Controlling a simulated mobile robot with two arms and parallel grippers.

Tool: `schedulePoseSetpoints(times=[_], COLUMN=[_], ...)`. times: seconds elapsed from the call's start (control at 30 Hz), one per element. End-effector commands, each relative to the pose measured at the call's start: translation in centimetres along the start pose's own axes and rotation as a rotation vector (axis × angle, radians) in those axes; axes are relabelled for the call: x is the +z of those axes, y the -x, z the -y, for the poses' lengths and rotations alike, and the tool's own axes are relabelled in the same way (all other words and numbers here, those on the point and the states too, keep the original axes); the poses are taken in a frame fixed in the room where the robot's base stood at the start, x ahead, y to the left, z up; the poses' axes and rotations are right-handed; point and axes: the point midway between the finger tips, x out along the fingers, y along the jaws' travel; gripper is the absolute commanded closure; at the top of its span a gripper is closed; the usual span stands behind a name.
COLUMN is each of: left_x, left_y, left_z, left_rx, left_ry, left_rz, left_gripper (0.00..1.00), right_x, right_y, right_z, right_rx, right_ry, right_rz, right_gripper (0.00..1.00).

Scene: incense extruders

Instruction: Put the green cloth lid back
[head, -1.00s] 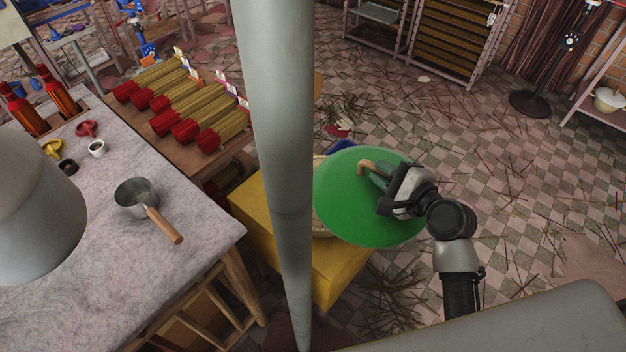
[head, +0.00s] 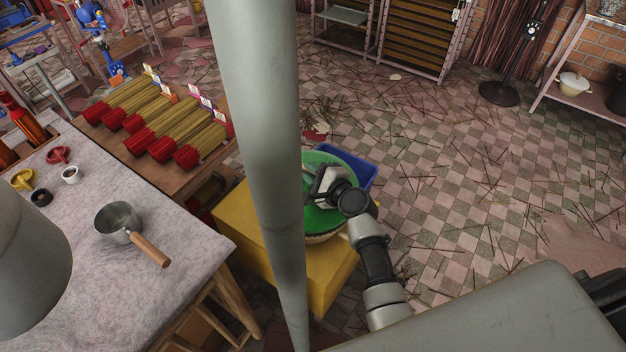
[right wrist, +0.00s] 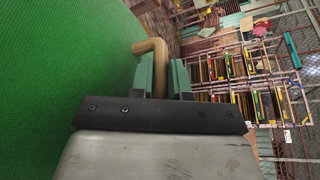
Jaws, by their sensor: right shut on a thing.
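The green cloth lid (head: 342,161) is a round green disc in the head view, at the basket (head: 322,238) on the yellow stand (head: 337,268). A pale strip of the basket shows below the lid's near edge; I cannot tell whether the lid rests on it. My right gripper (head: 314,182) is over the lid, shut on its bent tan handle, which shows between the fingers (right wrist: 160,80) in the right wrist view. There the green cloth (right wrist: 60,80) fills the left side. The pole hides the left part of the lid and basket. My left gripper is out of view.
A blue bin (head: 362,163) stands right behind the lid. The marbled table (head: 160,220) at left holds a saucepan (head: 118,222) and a small cup (head: 70,175). Red-ended incense bundles (head: 165,148) lie on a low wooden table. Scattered sticks lie on the checkered floor at right.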

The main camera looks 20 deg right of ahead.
Motion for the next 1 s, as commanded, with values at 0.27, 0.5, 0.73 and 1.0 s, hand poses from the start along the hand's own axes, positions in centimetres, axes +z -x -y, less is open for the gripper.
schedulePoseSetpoints(times=[0.27, 0.5, 0.73, 1.0], left_x=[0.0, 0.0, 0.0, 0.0], left_y=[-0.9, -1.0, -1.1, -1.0], left_z=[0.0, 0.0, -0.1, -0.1], left_rx=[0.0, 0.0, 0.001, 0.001], left_ry=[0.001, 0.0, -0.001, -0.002], left_rz=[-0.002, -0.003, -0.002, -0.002], left_gripper=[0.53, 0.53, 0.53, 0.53], right_x=[-1.5, -1.6, -1.6, -1.6], right_y=[-0.5, -0.5, -0.6, -0.5], right_z=[-2.4, -2.5, -2.5, -2.5], right_rx=[0.001, 0.001, 0.002, 0.002], right_ry=[0.0, 0.0, 0.0, 0.0], right_rz=[-0.001, -0.001, -0.001, -0.001], right_gripper=[1.0, 1.0, 0.59, 0.58])
